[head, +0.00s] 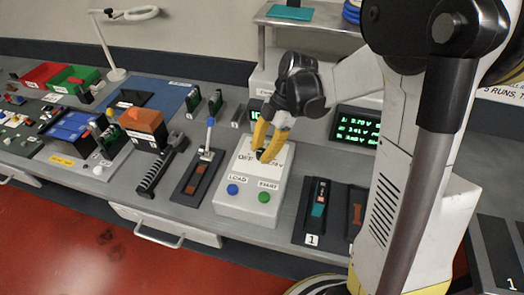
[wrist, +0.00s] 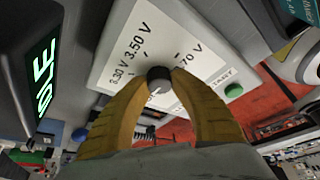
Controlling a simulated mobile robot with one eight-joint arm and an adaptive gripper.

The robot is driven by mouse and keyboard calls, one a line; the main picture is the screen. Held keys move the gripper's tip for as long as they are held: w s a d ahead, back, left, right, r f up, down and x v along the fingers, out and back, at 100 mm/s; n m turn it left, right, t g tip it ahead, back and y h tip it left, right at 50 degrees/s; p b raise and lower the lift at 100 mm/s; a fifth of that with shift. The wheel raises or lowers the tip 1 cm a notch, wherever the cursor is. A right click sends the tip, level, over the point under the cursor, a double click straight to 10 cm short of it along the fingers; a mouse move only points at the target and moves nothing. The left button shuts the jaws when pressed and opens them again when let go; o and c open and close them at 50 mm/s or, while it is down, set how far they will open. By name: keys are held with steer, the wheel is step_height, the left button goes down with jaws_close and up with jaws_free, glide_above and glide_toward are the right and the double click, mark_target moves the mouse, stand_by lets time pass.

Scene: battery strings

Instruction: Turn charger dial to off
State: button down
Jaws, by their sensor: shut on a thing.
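The charger is a white box (head: 243,207) on the bench with a blue LOAD button (head: 232,189) and a green START button (head: 264,197). Its black round dial (wrist: 158,73) sits on a white panel marked 3.30 V, 3.50 V and another voltage ending in 70 V. A small white mark shows on the dial near the fingers. My gripper (wrist: 159,76) has its two yellow fingers shut on the dial's sides. In the head view my gripper (head: 264,156) comes down on the panel and mostly hides the dial. OFF is readable to its left; which setting the dial points to is unclear.
A green-lettered display (head: 357,140) stands behind the charger to the right. A lever device (head: 199,172) lies to its left, and a black tray marked 1 (head: 318,212) to its right. Other bench items crowd the left side. An open-looking drawer handle (head: 160,236) juts out in front.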

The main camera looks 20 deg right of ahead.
stand_by(0.3)
steer(key=c, duration=1.1)
jaws_free()
steer(key=v, duration=1.2)
steer(key=shift+a, duration=0.1)
